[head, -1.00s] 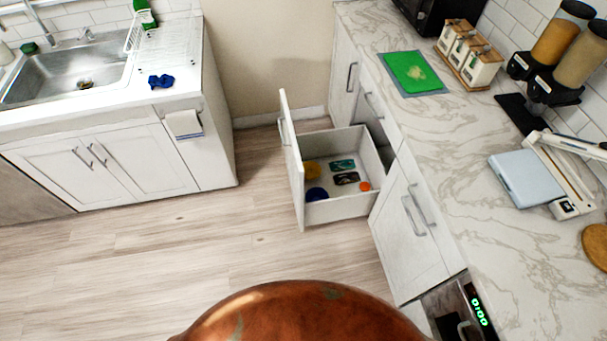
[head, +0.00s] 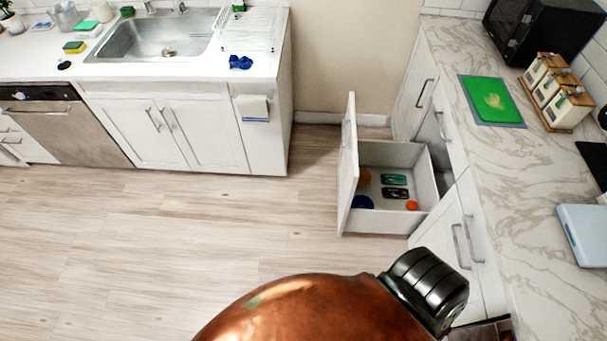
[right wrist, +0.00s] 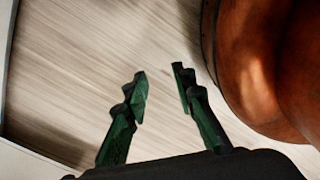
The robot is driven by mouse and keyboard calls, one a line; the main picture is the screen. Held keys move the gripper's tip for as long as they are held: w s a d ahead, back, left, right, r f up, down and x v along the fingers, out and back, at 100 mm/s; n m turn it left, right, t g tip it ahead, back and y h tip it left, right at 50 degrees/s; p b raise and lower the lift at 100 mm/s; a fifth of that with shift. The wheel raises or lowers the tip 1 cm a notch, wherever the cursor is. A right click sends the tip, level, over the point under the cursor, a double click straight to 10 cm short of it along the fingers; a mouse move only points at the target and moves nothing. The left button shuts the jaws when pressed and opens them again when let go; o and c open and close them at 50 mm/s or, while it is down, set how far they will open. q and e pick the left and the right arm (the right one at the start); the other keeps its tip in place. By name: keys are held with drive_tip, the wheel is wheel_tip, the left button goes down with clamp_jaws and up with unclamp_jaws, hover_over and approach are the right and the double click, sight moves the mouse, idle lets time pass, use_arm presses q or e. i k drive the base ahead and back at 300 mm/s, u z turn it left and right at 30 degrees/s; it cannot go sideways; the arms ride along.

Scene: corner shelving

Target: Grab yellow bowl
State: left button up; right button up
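An orange item (head: 411,205) and two small dark, patterned items (head: 395,186) lie to the right in the same drawer. My right gripper (right wrist: 160,84) shows in the right wrist view, its two dark green fingers apart with nothing between them, above bare floor. My left gripper is not in view.
The drawer juts from the right-hand cabinets under a marble counter (head: 470,150). A green cutting board (head: 491,99) lies on that counter. A sink (head: 160,35) is at the back left. The wooden floor (head: 180,240) in the middle is clear.

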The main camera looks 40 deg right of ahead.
sight(365, 177)
drive_tip(key=u, duration=0.55)
drive_tip(key=i, duration=1.55)
drive_tip(key=z, duration=2.35)
